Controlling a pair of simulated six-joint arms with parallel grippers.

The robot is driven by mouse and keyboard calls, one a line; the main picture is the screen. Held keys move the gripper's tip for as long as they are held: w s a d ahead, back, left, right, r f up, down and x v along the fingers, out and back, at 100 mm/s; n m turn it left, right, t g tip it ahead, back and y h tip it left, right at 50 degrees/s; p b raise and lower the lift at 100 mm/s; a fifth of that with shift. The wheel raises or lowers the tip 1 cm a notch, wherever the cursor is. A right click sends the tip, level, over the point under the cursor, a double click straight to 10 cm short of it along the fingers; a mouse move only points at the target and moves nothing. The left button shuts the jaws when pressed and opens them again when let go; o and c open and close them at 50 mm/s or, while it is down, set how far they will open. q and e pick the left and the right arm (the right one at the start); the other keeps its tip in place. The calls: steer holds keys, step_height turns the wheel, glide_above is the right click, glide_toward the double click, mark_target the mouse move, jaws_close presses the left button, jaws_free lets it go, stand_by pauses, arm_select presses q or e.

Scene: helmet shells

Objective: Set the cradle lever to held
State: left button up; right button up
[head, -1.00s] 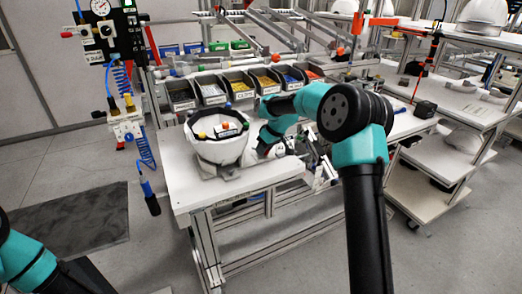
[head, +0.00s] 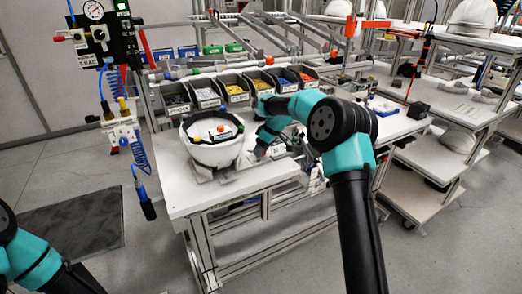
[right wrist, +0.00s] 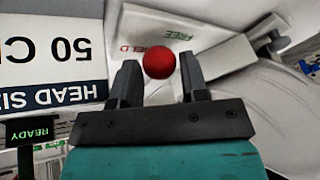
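The cradle lever's red ball knob (right wrist: 160,62) shows in the right wrist view, in line with the gap between my right gripper's fingers (right wrist: 158,75). The fingers are apart, with no clear grip on the knob. The knob partly covers the red "HELD" label; the green "FREE" label (right wrist: 178,36) is up and to the right. The lever's shaft is hidden. In the head view, my right gripper (head: 254,153) is low beside the white helmet shell (head: 212,153), its fingers too small to read. My left gripper is out of frame.
The white bench (head: 185,200) carries the shell. Parts bins (head: 236,92) line its back. A "HEAD SIZE" sign (right wrist: 55,60) and a "READY" display (right wrist: 33,130) are left in the wrist view. A hose tool (head: 147,208) hangs left of the bench.

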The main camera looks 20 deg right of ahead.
steer(key=shift+o, duration=1.1)
steer(key=v, duration=1.7)
steer(key=shift+r, duration=0.2)
steer(key=shift+s, duration=0.1)
steer(key=shift+c, duration=0.4)
